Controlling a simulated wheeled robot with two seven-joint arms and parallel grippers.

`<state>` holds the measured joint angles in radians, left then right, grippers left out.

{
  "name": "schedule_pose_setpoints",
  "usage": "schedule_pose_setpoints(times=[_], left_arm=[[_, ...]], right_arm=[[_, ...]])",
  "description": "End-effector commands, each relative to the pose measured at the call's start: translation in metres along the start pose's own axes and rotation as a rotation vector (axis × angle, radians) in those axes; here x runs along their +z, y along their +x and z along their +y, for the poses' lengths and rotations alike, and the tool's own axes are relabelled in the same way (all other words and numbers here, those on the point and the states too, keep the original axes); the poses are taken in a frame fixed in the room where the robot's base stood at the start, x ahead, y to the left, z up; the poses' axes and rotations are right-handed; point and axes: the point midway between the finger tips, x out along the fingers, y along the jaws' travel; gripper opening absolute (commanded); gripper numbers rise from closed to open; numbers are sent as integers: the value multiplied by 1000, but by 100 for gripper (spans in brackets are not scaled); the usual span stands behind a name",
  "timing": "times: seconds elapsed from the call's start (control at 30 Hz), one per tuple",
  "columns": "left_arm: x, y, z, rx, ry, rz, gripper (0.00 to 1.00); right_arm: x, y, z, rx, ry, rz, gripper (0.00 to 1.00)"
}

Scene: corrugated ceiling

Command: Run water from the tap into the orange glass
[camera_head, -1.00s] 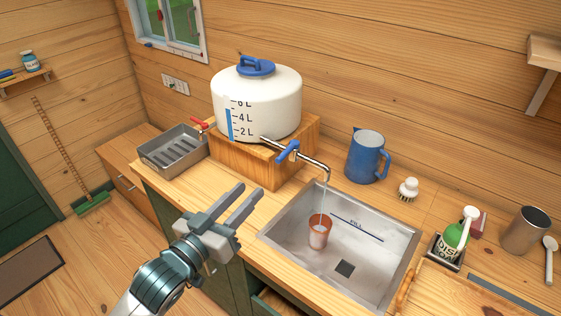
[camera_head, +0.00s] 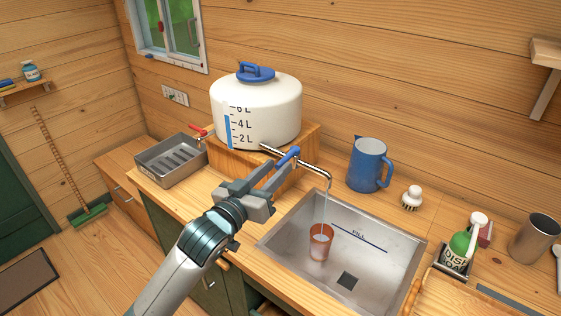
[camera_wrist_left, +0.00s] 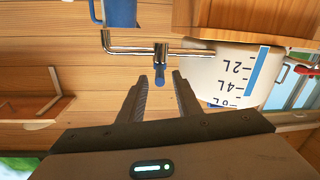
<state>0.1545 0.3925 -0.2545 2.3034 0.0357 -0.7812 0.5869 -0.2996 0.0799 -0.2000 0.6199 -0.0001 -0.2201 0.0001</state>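The orange glass (camera_head: 320,243) stands upright in the metal sink under the tap spout (camera_head: 327,181). A thin stream of water (camera_head: 323,210) falls from the spout into it. The glass's fill level is hard to tell. The tap's blue handle (camera_head: 289,156) is on the pipe from the white water tank (camera_head: 257,103). My left gripper (camera_head: 279,169) is open at the handle. In the left wrist view, upside down, the blue handle (camera_wrist_left: 160,81) sits between the fingertips (camera_wrist_left: 161,82), with gaps on both sides. My right gripper is not in view.
The sink (camera_head: 388,274) has a FILL line on its back wall. A blue jug (camera_head: 367,165), brush (camera_head: 412,198) and soap bottle (camera_head: 461,249) stand behind and right of it. A metal tray basin (camera_head: 170,160) with a red-handled tap is left.

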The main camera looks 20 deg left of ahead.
Motion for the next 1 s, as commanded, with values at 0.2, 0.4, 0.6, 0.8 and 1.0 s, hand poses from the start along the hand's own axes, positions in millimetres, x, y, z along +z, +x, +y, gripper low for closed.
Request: schedule_pose_setpoints(times=[0.2,0.4,0.6,0.8,1.0], left_arm=[[-1,24,0,0,0,0,31],[0,30,0,1,-1,0,31],[0,30,0,1,0,0,31],[0,30,0,1,0,0,0],[0,30,0,5,1,-1,0]], right_arm=[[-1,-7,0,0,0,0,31],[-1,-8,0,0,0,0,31],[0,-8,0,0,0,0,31],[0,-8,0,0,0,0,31],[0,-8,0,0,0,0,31]])
